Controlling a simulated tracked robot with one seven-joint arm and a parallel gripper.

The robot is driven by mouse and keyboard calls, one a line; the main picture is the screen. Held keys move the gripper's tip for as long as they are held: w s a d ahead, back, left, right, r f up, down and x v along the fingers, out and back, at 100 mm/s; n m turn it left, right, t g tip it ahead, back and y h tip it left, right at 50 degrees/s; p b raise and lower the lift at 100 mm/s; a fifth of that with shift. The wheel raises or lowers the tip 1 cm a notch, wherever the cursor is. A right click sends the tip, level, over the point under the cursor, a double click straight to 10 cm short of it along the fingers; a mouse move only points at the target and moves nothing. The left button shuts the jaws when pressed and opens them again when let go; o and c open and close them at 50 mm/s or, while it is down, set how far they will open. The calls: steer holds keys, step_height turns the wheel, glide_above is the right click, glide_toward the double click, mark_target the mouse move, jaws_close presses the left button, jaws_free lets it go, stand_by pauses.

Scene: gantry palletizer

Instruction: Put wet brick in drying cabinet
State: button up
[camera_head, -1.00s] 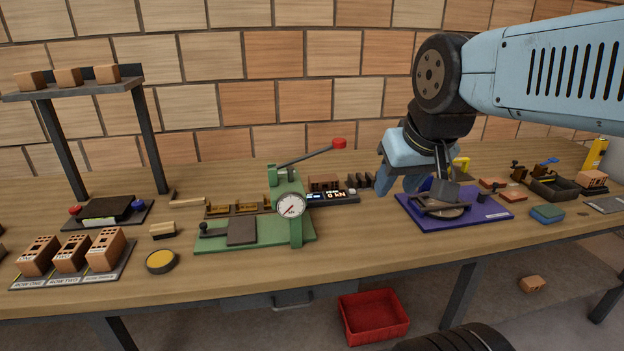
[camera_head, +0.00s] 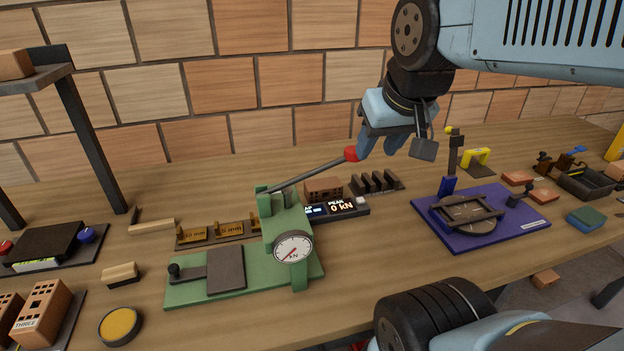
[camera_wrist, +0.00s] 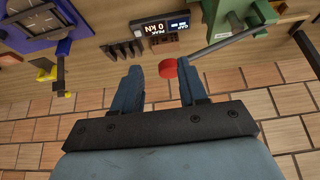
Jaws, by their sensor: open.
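My gripper (camera_head: 380,145) is open above the back of the bench, close to the red knob (camera_head: 351,153) of the green press's (camera_head: 292,215) lever. In the wrist view, the red knob (camera_wrist: 167,67) appears between the open fingers (camera_wrist: 163,84); whether they touch it is unclear. Bricks with holes (camera_head: 40,312) stand in a labelled rack at the lower left, cut off by the frame. A reddish brick (camera_head: 323,188) lies behind the press. I cannot tell which brick is wet. No drying cabinet is recognisable.
A blue plate with a round turntable (camera_head: 480,215) lies to the right. A readout (camera_head: 335,209) shows 0 kN beside the press. A yellow-topped round tin (camera_head: 120,325) and a small block (camera_head: 120,273) lie left. Bare bench lies between press and blue plate.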

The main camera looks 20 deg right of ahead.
steer(key=shift+w, duration=0.1)
steer(key=shift+o, duration=1.4)
steer(key=shift+w+r, duration=0.1)
steer(key=shift+w, duration=0.05)
steer(key=shift+o, duration=1.3)
steer(key=w+m, duration=0.1)
steer(key=w, duration=0.1)
steer(key=w+f+m+g, duration=0.1)
steer(key=w+m, duration=0.1)
steer(key=w, duration=0.1)
steer(key=w+m+g, duration=0.1)
steer(key=w, duration=0.1)
steer(key=shift+w+d+f+m+y, duration=0.1)
steer(key=shift+w+f+m+y, duration=0.1)
steer(key=shift+w+m+y, duration=0.1)
steer(key=w+f+m+g, duration=0.1)
steer(key=w+f+m, duration=0.25)
steer(key=w, duration=0.35)
steer(key=m+g+y, duration=0.3)
steer(key=m+y, duration=0.1)
steer(key=m, duration=0.6)
glide_toward(325, 183)
steer(key=x, duration=0.6)
steer(key=shift+s+f, duration=0.15)
steer(key=shift+f, duration=0.25)
steer(key=shift+x, duration=2.35)
steer(key=shift+w, duration=0.25)
steer(key=shift+f, duration=0.15)
steer(key=shift+c, duration=0.5)
